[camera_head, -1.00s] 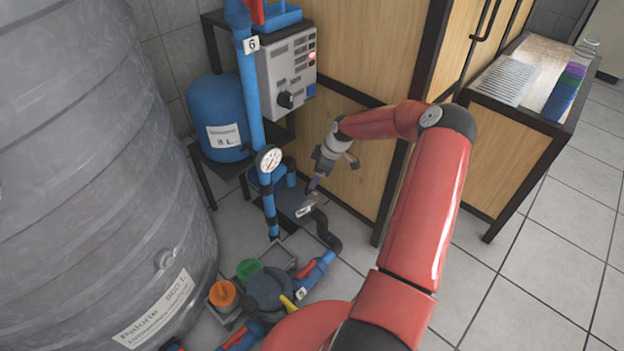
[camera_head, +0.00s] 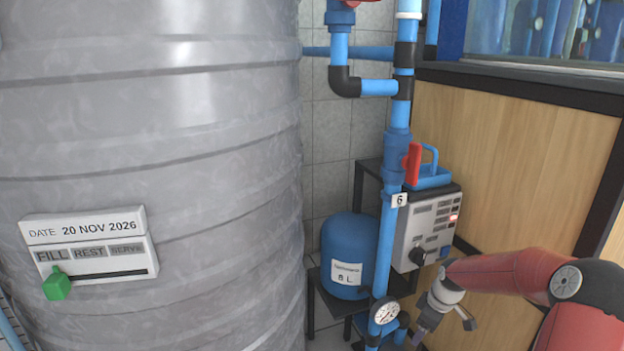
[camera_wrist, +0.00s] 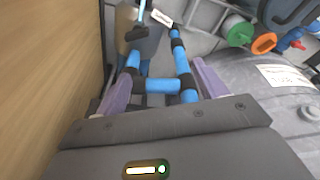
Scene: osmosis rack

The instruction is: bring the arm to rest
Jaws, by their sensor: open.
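My gripper (camera_head: 424,333) is at the lower right of the head view, in front of the blue pipe and near the gauge; its fingertips are at the bottom edge there. In the wrist view my gripper (camera_wrist: 160,88) shows two purple fingers wide apart, open and with nothing held. Blue pipes (camera_wrist: 162,86) show between and beyond the fingers; I cannot tell how far off they are. My red arm reaches in from the right of the head view.
A big grey tank (camera_head: 150,130) fills the left, with a sign bearing a green slider (camera_head: 56,284). A blue vessel (camera_head: 348,250), a control box (camera_head: 428,228), a gauge (camera_head: 386,311) and a red-handled valve (camera_head: 413,164) stand mid-right. A wooden cabinet (camera_head: 500,170) bounds the right.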

